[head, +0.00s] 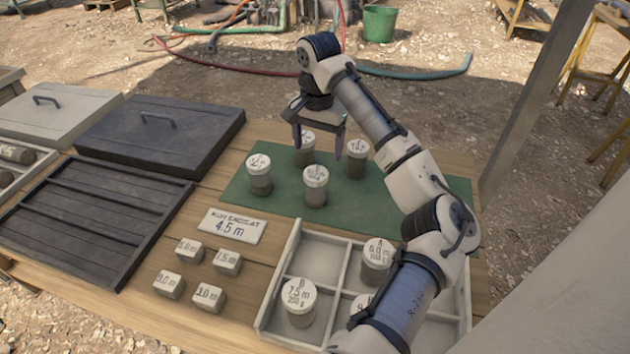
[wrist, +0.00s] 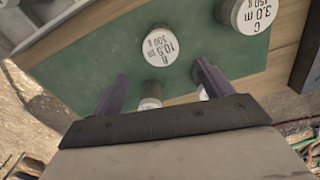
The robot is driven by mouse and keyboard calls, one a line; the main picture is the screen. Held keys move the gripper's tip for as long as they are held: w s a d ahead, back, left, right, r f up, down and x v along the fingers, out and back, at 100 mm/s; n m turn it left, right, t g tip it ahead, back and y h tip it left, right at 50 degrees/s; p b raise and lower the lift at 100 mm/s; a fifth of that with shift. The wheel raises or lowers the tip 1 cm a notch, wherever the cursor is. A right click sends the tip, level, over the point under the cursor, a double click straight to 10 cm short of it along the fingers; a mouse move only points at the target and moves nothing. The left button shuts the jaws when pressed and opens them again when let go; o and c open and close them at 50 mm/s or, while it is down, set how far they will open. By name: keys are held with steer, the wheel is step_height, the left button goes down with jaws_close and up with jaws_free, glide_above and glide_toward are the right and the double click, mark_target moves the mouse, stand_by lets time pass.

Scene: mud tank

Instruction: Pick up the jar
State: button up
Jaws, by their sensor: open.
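Several grey-brown jars with white labelled lids stand upright on a green mat (head: 400,199). The front one (head: 315,189) shows in the wrist view as the jar marked 10.5 m, 350 g (wrist: 160,48). A left jar (head: 259,177), a back jar (head: 304,153) and a right jar (head: 357,162) stand around it. The jar marked C, 3.0 m (wrist: 246,12) is at the upper right of the wrist view. My gripper (head: 318,142) is open and empty above the back of the mat. Which jar is meant cannot be told.
A divided tray (head: 282,270) at front right holds several more jars. A 4.5 m sign (head: 232,226) and small labelled blocks (head: 208,297) lie left of it. A dark slatted box (head: 85,222) and a dark lid (head: 160,130) are further left. Bare mat surrounds the jars.

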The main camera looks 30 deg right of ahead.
mark_target(317, 173)
step_height(317, 173, down, 7)
steer(key=shift+r, duration=0.2)
steer(key=shift+a+f+p, duration=0.15)
steer(key=shift+f+p, duration=0.15)
steer(key=shift+f, duration=1.1)
steer(key=shift+a+f+p, duration=0.15)
steer(key=shift+f+p, duration=0.1)
steer(key=shift+f, duration=1.1)
steer(key=c, duration=1.3)
